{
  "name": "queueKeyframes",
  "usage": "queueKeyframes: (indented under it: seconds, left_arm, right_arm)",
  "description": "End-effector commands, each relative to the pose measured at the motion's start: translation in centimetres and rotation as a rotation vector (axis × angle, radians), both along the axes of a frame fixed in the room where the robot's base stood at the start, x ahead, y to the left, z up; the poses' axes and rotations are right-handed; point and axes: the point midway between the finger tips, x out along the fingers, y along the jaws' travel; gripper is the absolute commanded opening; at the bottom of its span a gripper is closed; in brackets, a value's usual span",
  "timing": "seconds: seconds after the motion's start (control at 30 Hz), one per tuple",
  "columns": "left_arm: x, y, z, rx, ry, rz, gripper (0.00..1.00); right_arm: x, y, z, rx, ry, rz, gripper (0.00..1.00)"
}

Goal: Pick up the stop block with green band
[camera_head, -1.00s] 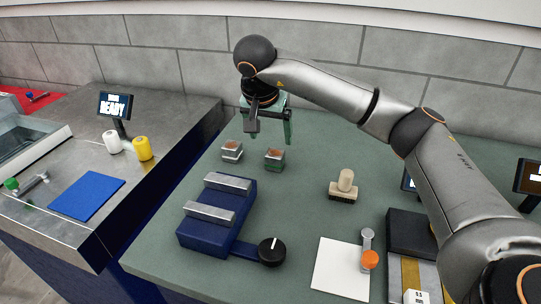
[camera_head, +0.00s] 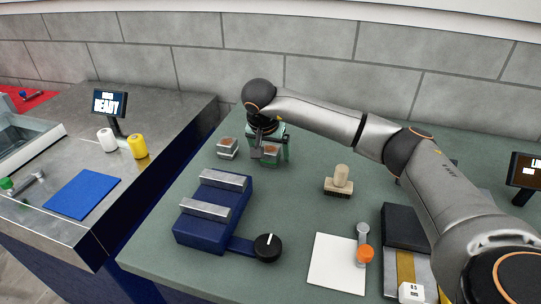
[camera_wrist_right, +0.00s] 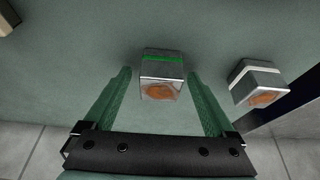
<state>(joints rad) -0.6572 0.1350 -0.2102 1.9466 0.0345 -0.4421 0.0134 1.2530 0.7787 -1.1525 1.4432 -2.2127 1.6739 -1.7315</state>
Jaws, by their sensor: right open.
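My left gripper is not in view.
A blue fixture (camera_head: 212,215) with two metal bars and a black knob (camera_head: 267,247) stands in front of the blocks. A brush (camera_head: 339,182) is to the right. A white sheet (camera_head: 336,265) lies nearer. Green table surface is clear between them.

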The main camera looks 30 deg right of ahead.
Motion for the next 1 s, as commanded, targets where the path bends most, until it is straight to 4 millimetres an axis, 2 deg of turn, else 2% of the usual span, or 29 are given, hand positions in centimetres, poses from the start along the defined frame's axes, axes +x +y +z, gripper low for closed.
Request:
queueKeyframes:
  seconds: [0.07, 0.83, 1.0]
  left_arm:
    - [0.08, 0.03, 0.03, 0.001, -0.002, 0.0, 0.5]
    - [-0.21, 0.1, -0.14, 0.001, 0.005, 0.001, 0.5]
    - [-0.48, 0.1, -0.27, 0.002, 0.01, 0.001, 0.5]
  right_arm:
    - [0.01, 0.02, 0.03, 0.0, 0.0, 0.0, 0.87]
    - [0.0, 0.02, 0.07, 0.0, 0.0, -0.001, 0.0]
    - [0.0, 0.02, 0.08, 0.0, 0.0, -0.001, 0.0]
